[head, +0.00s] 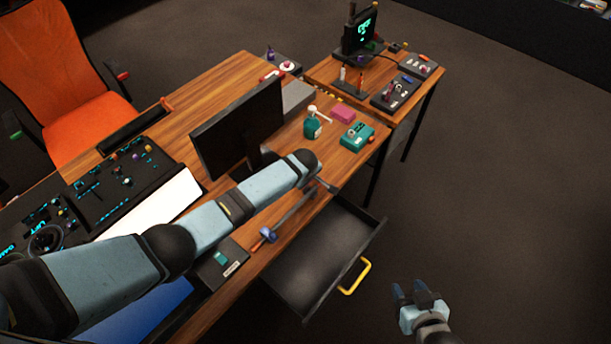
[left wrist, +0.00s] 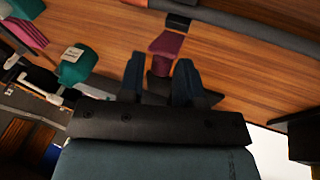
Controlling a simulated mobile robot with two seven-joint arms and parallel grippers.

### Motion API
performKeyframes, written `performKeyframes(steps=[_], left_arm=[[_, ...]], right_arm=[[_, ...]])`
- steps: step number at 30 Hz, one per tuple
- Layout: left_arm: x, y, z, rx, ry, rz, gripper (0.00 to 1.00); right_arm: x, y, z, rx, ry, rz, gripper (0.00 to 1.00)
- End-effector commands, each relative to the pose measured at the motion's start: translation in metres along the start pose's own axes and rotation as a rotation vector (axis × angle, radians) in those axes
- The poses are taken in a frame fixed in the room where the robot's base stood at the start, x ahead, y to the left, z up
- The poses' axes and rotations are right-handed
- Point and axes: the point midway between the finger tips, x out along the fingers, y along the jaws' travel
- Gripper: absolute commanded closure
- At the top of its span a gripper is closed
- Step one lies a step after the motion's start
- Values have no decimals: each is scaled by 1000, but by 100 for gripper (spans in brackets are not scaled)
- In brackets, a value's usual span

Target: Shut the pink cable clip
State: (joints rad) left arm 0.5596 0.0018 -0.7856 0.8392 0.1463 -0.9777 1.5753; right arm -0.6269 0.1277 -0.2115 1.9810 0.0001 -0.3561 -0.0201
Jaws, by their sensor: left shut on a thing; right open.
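The pink cable clip (left wrist: 167,43) shows in the left wrist view as a dark pink piece on the wooden desk, beside a small black block (left wrist: 178,23). My left gripper (left wrist: 160,68) has its fingers on either side of the clip's near part and is shut on it. Whether the clip is fully closed, I cannot tell. In the head view my left arm hides the clip and most of that gripper. My right gripper (head: 418,293) is open and empty, over the floor to the right of the open drawer.
An open black drawer (head: 318,254) with a yellow handle (head: 355,277) juts out below the desk front. A monitor (head: 238,128) stands behind my left arm. A teal device (head: 357,137) and a pink block (head: 342,113) lie farther along. A grey rod (head: 291,212) lies near the desk edge.

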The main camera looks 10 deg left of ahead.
Motion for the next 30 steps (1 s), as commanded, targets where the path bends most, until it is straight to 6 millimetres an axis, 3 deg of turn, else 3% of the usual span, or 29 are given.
performKeyframes(steps=[1, 3, 20, 25, 30], left_arm=[[5, -8, 1, 1, -1, -17, 64], [4, -8, 1, 1, -1, -16, 54], [-4, -2, 0, 0, -1, -3, 54], [-27, -2, 0, 0, -1, -1, 54], [-63, -2, 0, -1, -1, 0, 54]], right_arm=[[0, 0, 0, 0, 0, 0, 54], [0, 0, 0, 0, 0, 0, 54], [0, 0, -1, 1, 1, 0, 54], [-2, 0, -5, 0, 2, 1, 54], [-2, 1, -6, 0, 4, 2, 54]])
